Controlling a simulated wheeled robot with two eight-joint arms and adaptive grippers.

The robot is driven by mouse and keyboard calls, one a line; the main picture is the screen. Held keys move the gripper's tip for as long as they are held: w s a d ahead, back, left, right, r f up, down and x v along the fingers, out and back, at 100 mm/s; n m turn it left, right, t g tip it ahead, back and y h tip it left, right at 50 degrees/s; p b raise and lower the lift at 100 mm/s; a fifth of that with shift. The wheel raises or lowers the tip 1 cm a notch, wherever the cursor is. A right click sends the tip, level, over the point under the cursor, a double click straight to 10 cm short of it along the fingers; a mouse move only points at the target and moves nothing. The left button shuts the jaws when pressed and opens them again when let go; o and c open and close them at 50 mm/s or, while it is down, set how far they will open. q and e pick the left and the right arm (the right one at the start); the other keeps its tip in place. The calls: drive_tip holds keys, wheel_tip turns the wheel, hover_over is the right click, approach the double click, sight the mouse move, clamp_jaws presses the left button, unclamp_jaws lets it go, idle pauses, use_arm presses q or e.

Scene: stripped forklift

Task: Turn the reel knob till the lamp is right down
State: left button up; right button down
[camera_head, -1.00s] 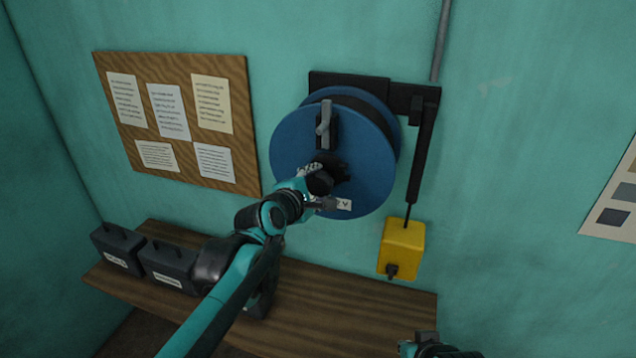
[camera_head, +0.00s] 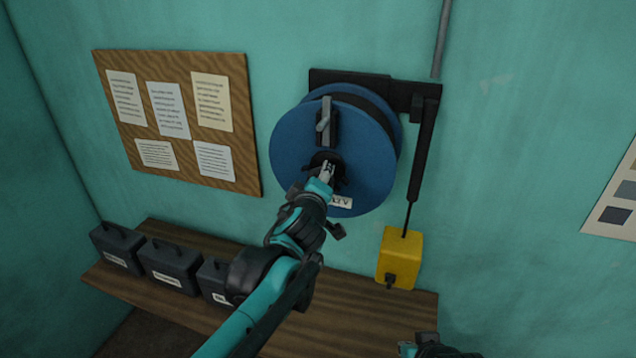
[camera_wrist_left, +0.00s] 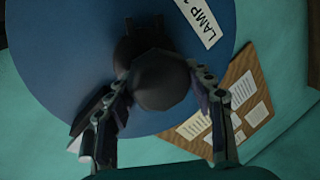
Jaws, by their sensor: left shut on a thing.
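The blue reel (camera_head: 365,165) is on the wall in the head view, with a dark knob (camera_wrist_left: 160,85) at its centre. My left gripper (camera_head: 324,172) is shut on the knob; in the wrist view its fingers lie on either side of it. The gripper and wrist hide most of the knob in the head view. The yellow lamp (camera_head: 403,250) hangs on a thin cord below the black arm (camera_head: 422,150), its lower part near the bench's back edge. My right gripper (camera_head: 425,340) shows only partly at the bottom edge, away from the reel.
A wooden bench (camera_head: 365,305) runs below, with several dark cases (camera_head: 170,265) at its left. A pinboard (camera_head: 185,110) with papers hangs left of the reel. A grey lever (camera_head: 324,122) sits on the reel's upper face. A white label (camera_wrist_left: 195,22) reads "LAMP".

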use_arm(q)
drive_tip(key=m+b, duration=0.1)
drive_tip(key=m, duration=0.1)
drive_tip(key=m+t+y, duration=0.1)
drive_tip(key=m, duration=0.1)
drive_tip(key=shift+s+d+f+m+t+b, duration=0.1)
drive_tip(key=shift+f+m+t+b, duration=0.05)
drive_tip(key=shift+m+t+b, duration=0.2)
drive_tip(key=m+t+b, duration=0.1)
drive_tip(key=m, duration=0.1)
drive_tip(key=m+t+b, duration=0.1)
drive_tip(key=m, duration=0.2)
drive_tip(key=shift+d+m+y+b, duration=0.1)
drive_tip(key=shift+m+y+b, duration=0.2)
drive_tip(key=shift+m+y, duration=0.1)
drive_tip(key=m+t+h+b, duration=0.1)
drive_tip(key=m+b, duration=0.1)
drive_tip(key=m, duration=0.3)
drive_tip(key=shift+d+m, duration=0.1)
drive_tip(key=shift+m, duration=0.25)
drive_tip(key=m+h, duration=0.1)
drive_tip(key=m, duration=0.2)
drive_tip(key=m+t+h+b, duration=0.1)
drive_tip(key=m, duration=0.1)
drive_tip(key=shift+m, duration=0.4)
drive_tip(key=o, duration=1.2)
drive_tip(key=shift+c, duration=0.2)
drive_tip(key=shift+s, duration=0.1)
drive_tip(key=v, duration=1.2)
